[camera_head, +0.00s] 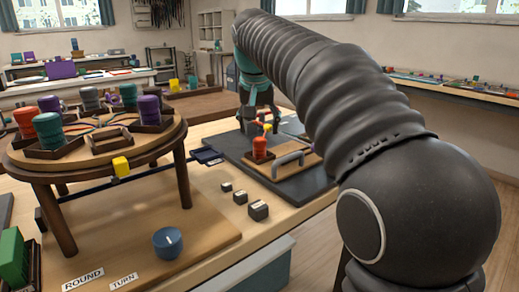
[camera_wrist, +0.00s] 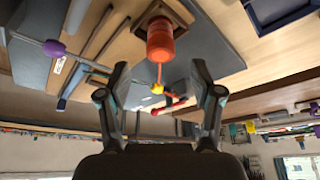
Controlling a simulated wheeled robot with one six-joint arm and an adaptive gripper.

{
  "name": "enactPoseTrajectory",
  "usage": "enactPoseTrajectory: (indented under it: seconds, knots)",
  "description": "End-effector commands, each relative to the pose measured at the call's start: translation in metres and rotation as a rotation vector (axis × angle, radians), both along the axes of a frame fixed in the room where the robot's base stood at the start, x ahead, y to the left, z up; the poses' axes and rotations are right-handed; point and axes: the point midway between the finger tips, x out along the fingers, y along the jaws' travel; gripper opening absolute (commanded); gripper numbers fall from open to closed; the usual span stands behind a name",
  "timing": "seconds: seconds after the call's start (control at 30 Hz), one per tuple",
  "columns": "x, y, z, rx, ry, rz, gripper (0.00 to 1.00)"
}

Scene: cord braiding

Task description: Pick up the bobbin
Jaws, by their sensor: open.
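An orange-red bobbin (camera_head: 260,147) stands upright in a small holder on a wooden board (camera_head: 294,172) with a grey handle. It also shows at the top of the wrist view (camera_wrist: 160,40). A thin orange cord runs from it to a small yellow piece (camera_wrist: 157,88), with a red bar near it.
A round wooden stand (camera_head: 80,155) at left carries several bobbins in holders. A dark mat (camera_head: 235,150) lies under the board. The bench between mat and stand is partly free.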

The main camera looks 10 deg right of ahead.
Motion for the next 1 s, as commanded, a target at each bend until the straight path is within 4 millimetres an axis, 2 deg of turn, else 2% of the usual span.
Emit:
enactPoseTrajectory:
  seconds: [0.27, 0.6, 0.9, 1.0]
  knots:
    - [0.006, -0.002, -0.018, 0.000, 0.002, 0.000, 0.65]
    - [0.019, -0.004, -0.058, 0.000, 0.002, -0.001, 0.65]
    - [0.021, -0.004, -0.062, 0.000, 0.000, -0.001, 0.65]
    - [0.020, -0.004, -0.062, 0.000, 0.000, -0.001, 0.40]
